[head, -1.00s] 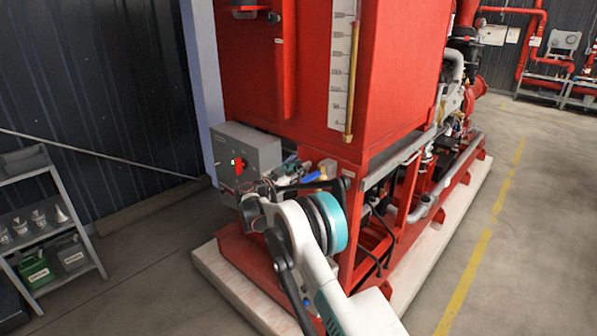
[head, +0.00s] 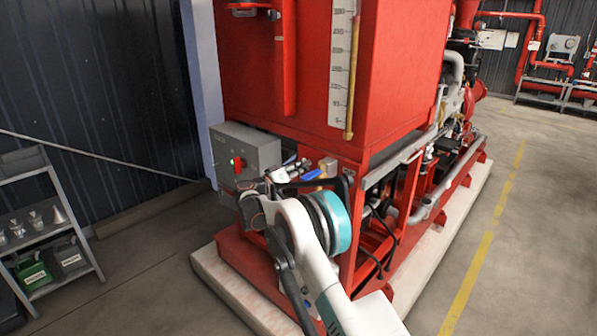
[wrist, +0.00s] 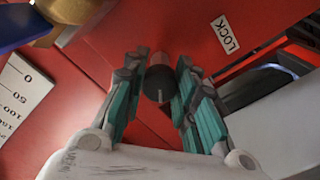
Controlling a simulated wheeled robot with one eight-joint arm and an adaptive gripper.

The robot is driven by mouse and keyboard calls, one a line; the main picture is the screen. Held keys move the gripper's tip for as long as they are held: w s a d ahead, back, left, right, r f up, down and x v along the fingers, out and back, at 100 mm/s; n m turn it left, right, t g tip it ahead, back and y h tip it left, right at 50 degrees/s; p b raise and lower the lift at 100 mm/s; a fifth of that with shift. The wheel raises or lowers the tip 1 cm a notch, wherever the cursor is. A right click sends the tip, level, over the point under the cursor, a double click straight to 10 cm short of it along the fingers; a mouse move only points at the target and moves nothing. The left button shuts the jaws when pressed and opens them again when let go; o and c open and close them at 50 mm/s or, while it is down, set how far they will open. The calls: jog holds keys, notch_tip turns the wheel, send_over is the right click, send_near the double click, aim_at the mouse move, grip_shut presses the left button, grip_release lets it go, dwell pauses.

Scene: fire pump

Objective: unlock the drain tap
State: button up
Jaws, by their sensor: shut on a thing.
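In the wrist view my gripper (wrist: 158,80) has its teal-padded fingers on both sides of a small dark round knob (wrist: 158,84) with a pale line on its face. The fingers are shut on this knob, in front of the red frame. A white LOCK label (wrist: 225,35) is to the right of the knob. The drain tap shows at the top left as a brass body (wrist: 70,14) with a blue handle (wrist: 18,22). In the head view the blue handle (head: 312,174) and brass body (head: 328,167) sit below the red tank; my arm hides much of the knob area.
The red tank (head: 385,70) with its level scale (head: 342,65) rises above the tap. A grey control box (head: 245,150) with a red and green switch is to the left. A grey shelf (head: 40,225) stands at far left. Floor at right is clear.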

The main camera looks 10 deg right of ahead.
jog(key=n, duration=0.4)
jog(key=shift+n+b, duration=0.3)
jog(key=shift+n, duration=2.3)
jog(key=o, duration=1.1)
jog(key=v, duration=1.2)
jog(key=shift+a, duration=0.1)
